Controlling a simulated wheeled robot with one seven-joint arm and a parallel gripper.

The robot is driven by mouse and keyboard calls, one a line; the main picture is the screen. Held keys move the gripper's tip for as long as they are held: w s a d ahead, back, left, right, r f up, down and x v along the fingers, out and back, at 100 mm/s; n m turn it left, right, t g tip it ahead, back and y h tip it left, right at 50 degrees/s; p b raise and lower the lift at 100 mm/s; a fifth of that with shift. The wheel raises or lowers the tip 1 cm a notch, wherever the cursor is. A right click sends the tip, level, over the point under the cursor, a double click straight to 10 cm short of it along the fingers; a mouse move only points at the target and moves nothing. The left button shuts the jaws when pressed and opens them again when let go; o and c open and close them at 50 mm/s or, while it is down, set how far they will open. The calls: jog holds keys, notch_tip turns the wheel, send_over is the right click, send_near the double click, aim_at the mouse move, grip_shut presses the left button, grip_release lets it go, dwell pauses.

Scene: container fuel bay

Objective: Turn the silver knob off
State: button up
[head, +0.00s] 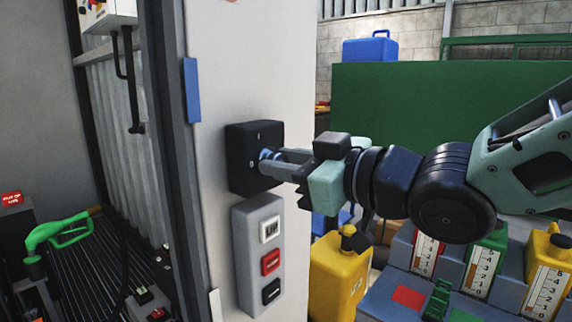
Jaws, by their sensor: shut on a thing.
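A black switch box (240,178) is fixed to the pale wall panel (210,70), left of centre in the head view. The knob (265,155) is on its front; only a small silvery-blue part shows between my fingers. My gripper (272,163) comes in from the right and is shut on the knob. The fingers hide most of the knob, so I cannot tell which way it points.
A grey box (248,225) with white, red and black buttons sits just below. A green fuel nozzle (62,232) stands at lower left. A yellow can (335,280) and several gauged containers (548,275) stand below my arm.

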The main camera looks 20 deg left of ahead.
jog(key=o, duration=1)
jog(key=shift+d, duration=0.1)
jog(key=p+v, duration=0.1)
jog(key=v, duration=1.6)
jog(key=shift+d, duration=0.1)
jog(key=shift+f, duration=0.1)
